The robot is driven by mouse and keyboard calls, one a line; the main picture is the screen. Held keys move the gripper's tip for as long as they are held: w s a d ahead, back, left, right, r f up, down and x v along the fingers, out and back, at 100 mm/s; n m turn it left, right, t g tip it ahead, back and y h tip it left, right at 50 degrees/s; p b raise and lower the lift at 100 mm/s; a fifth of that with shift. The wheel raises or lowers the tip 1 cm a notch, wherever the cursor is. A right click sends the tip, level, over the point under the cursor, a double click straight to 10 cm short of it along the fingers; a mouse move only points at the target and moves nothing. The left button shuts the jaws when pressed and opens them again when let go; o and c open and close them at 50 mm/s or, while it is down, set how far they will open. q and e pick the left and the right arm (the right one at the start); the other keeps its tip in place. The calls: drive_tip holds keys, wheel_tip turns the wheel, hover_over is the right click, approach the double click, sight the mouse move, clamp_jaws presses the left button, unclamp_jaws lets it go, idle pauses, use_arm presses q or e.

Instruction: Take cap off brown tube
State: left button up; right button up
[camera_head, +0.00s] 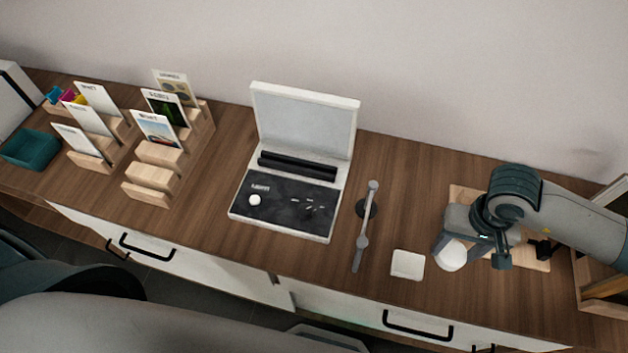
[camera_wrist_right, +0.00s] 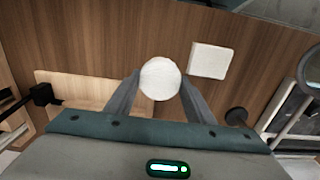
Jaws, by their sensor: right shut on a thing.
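My right gripper (camera_head: 462,248) is over the right part of the table. Its two fingers are shut on a round white object (camera_head: 452,257), which also shows between the fingertips in the right wrist view (camera_wrist_right: 160,78). It looks like a white cap or the end of something seen from above. I cannot tell what is below it. No brown tube can be made out in either view; the white object or the gripper may hide it. My left gripper is not in view.
A white square pad (camera_head: 407,264) lies left of the right gripper. A grey jointed bar on a dark round base (camera_head: 367,209) stands beside an open case (camera_head: 240,213). A light wooden board (camera_head: 470,195) lies under my right arm. Wooden card stands (camera_head: 148,193) fill the left.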

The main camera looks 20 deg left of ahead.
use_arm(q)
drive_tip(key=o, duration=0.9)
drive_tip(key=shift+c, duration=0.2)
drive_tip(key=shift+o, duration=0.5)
use_arm(e)
drive_tip(key=shift+w, duration=0.1)
drive_tip(key=m, duration=0.1)
drive_tip(key=w+m, duration=0.1)
drive_tip(key=shift+w+r+m, duration=0.2)
drive_tip(key=shift+r+m, duration=0.15)
drive_tip(key=shift+m, duration=0.05)
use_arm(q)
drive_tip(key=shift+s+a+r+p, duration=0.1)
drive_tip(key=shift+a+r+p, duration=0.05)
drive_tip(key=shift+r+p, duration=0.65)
use_arm(e)
drive_tip(key=w+r+m, duration=0.3)
drive_tip(key=w+m, duration=0.2)
drive_tip(key=m, duration=0.7)
drive_tip(key=w+r+m, duration=0.4)
drive_tip(key=w+m, duration=0.2)
drive_tip(key=m, duration=0.6)
drive_tip(key=shift+w+r, duration=0.1)
